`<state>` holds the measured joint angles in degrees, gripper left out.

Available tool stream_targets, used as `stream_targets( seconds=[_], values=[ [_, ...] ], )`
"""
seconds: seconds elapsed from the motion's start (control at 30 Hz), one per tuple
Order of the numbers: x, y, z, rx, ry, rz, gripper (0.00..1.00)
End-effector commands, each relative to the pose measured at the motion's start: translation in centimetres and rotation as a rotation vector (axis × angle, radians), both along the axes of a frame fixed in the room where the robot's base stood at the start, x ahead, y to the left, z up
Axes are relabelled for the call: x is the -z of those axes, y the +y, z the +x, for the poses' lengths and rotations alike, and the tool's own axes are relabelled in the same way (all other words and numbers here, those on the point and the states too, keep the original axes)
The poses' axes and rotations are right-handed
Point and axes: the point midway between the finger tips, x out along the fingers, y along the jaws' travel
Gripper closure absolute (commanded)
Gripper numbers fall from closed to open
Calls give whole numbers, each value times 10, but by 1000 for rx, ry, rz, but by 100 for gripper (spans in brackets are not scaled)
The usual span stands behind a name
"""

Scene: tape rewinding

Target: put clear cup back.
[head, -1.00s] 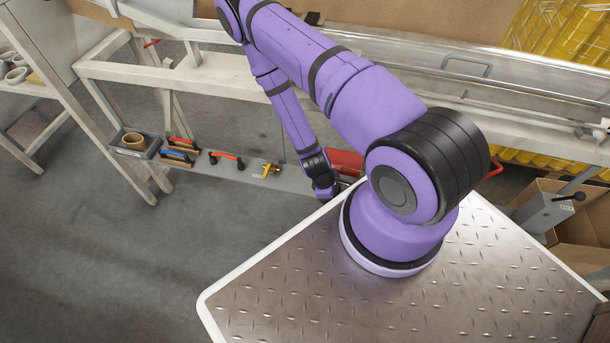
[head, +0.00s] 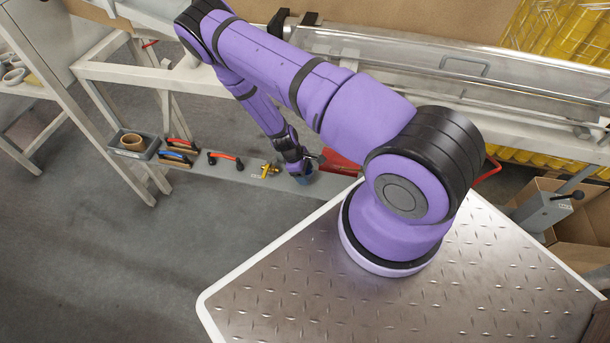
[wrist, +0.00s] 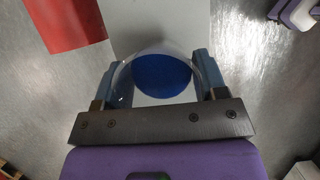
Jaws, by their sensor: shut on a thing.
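The clear cup (wrist: 122,88) shows in the wrist view between my fingers, with a round blue area (wrist: 162,76) seen through it. My gripper (wrist: 158,80) is shut on the cup, one blue-grey finger on each side. In the head view my gripper (head: 302,174) hangs low at the grey lower shelf (head: 228,178), right of the yellow tool. The cup cannot be clearly made out there. The pale shelf surface (wrist: 140,18) lies beyond the cup in the wrist view; I cannot tell whether the cup touches it.
A red object (head: 340,162) sits close right of my gripper and also shows in the wrist view (wrist: 62,25). Left along the shelf are a yellow tool (head: 270,170), a red-handled tool (head: 226,158), blue- and red-handled tools and a grey bin (head: 136,145) with a tape roll.

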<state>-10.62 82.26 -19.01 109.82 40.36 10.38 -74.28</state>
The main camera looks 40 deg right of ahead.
Motion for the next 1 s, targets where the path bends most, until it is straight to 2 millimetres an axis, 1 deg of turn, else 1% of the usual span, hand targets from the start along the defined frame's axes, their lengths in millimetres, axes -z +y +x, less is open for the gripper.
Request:
stream_targets(
  seconds=[0.03, 0.17, 0.57, 0.6, 0.67, 0.7, 1.0],
  values=[
    [7, 0, 0, -1, 0, -1, 63],
    [18, 0, 0, -2, -1, -1, 63],
    [21, 0, 0, 0, -1, -1, 63],
    [22, 0, 0, 1, -1, -1, 32],
    [21, 0, 0, 1, -1, -1, 18],
    [21, 0, 0, 1, -1, -1, 9],
    [20, 0, 0, -1, -1, -1, 9]
  ],
)
